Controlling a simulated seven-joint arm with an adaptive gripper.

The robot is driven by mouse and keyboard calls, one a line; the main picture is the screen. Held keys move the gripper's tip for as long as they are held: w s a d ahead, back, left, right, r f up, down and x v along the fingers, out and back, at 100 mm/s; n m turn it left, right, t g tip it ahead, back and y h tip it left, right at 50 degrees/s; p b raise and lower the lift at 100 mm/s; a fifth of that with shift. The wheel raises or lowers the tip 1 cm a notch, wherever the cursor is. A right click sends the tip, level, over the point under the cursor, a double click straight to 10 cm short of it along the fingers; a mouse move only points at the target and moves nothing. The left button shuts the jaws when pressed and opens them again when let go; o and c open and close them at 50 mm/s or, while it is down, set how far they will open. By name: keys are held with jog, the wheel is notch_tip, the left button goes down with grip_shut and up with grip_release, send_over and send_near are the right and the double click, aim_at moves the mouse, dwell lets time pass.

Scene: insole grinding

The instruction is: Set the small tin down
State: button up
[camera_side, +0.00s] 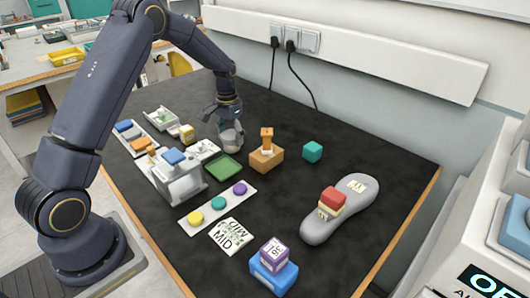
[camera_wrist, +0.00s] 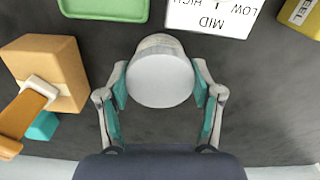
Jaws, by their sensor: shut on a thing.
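The small tin (camera_wrist: 160,82) is a pale grey, round tin, seen from above in the wrist view. My gripper (camera_wrist: 160,88) is shut on it, with one teal-padded finger on each side. In the side view the tin (camera_side: 231,138) sits under my gripper (camera_side: 230,122), upright, at the back of the black table. I cannot tell whether its base touches the table.
A green tray (camera_side: 226,167) and an orange block with a handle (camera_side: 266,152) are close by. Bare black table lies behind the tin.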

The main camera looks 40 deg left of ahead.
jog(key=shift+f, duration=0.15)
jog(key=o, duration=1.2)
